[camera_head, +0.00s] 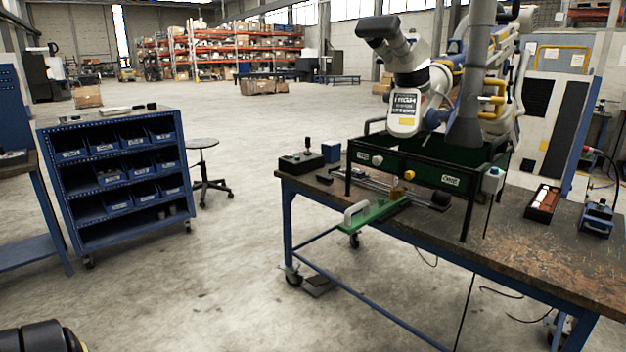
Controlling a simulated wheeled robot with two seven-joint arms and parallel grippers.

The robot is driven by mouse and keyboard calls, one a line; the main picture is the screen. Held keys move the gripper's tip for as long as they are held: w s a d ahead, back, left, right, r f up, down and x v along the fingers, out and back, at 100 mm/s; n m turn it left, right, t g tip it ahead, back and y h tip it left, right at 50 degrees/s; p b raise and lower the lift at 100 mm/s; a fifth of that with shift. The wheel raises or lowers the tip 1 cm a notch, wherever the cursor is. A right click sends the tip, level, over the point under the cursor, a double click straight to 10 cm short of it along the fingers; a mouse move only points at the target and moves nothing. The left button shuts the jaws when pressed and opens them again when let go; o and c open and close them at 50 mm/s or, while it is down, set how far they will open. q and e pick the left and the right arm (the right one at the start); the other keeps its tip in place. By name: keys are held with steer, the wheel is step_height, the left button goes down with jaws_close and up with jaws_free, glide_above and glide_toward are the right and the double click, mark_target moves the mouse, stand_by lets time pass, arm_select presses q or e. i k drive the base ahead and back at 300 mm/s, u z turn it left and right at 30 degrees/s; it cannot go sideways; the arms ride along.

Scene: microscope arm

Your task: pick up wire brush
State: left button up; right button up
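I cannot pick out a wire brush with certainty. A flat green piece with a pale curved handle (373,213) lies at the near left edge of the workbench (545,262) and sticks out over it. Thin metal rods (385,188) lie behind it, under the black frame. A dark round-ended object (441,199) lies at their right end. A dark box with red and white contents (542,203) lies on the right of the bench. Neither gripper shows; only a black rounded part of my own body is at the bottom left corner.
A microscope-like device (408,100) stands over a green bin in a black frame (437,172) on the bench. A black control box (301,162) and a blue cube (331,152) sit at its left end.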

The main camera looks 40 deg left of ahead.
mark_target(327, 180)
steer(key=u, duration=0.95)
steer(key=i, duration=0.9)
steer(key=u, duration=1.1)
steer(key=i, duration=1.7)
steer(key=z, duration=1.2)
steer(key=i, duration=0.8)
steer(key=z, duration=0.8)
